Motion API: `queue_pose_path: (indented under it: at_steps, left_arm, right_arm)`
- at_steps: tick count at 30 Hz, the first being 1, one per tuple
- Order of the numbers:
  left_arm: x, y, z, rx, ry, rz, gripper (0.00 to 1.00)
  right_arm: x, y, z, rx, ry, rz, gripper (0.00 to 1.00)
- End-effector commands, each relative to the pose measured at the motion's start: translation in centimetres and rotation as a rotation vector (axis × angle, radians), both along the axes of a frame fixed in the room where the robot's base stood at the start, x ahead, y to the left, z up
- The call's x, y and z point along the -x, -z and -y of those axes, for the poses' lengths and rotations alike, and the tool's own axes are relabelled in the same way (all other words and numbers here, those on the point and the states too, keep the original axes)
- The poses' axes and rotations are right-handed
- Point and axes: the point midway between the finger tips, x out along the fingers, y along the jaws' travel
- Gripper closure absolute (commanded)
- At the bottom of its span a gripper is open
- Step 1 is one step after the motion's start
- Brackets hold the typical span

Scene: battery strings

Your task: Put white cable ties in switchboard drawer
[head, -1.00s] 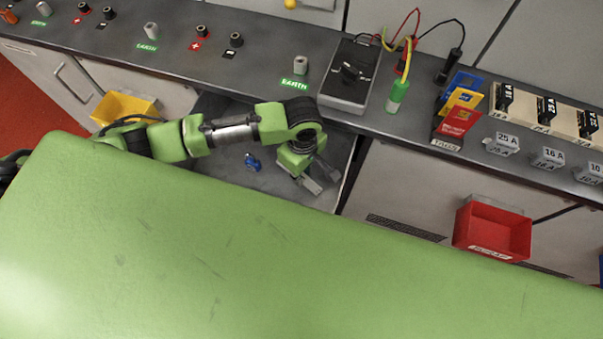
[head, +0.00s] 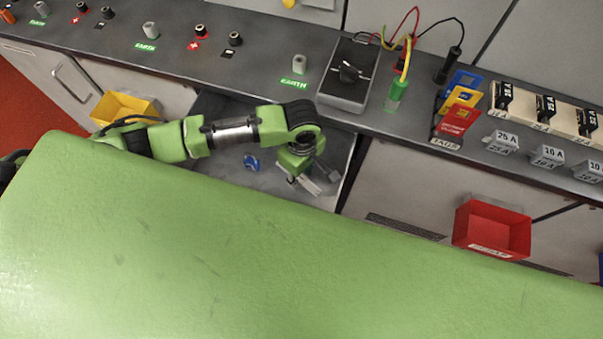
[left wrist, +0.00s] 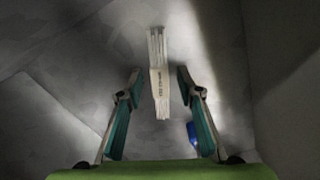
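The white cable ties (left wrist: 158,75) are a narrow bundle with a printed band, seen in the left wrist view over the grey floor of the open switchboard drawer (head: 225,180). My left gripper (left wrist: 158,76) is open, with one finger on each side of the bundle and a visible gap to both. In the head view my left gripper (head: 308,180) is low over the right part of the drawer. A pale strip shows between its fingers there, too small to tell for sure. Whether the bundle rests on the floor is hard to tell. My right gripper is out of view.
A blue object (head: 252,162) lies in the drawer, left of the gripper. A grey counter above carries a black meter box (head: 347,90), cables and fuses. A yellow bin (head: 125,107) and a red bin (head: 490,235) hang on the front.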

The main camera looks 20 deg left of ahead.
Motion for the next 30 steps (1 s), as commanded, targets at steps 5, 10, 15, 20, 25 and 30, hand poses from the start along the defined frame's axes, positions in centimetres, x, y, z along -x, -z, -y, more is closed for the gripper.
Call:
queue_pose_path:
  at_steps: [5,10,15,20,25,30]
  left_arm:
    - [-0.1,-3.0,0.1,0.003,0.001,0.003,0.67]
    - [-0.1,-6.8,0.1,0.003,0.002,0.003,0.67]
    - [-0.1,-9.9,0.1,0.003,0.000,0.002,0.67]
    - [0.0,-11.5,0.1,0.003,0.000,0.001,0.67]
    - [0.0,-11.9,0.0,0.001,0.000,0.000,0.67]
    - [0.0,-11.9,0.1,0.001,0.000,0.000,0.67]
  right_arm:
    - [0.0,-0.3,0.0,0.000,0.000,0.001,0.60]
    - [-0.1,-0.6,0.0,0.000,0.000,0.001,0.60]
    - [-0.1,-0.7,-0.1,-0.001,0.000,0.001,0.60]
    - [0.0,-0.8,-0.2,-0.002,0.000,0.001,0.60]
    - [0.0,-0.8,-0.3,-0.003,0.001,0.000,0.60]
    - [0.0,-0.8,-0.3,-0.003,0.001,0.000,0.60]
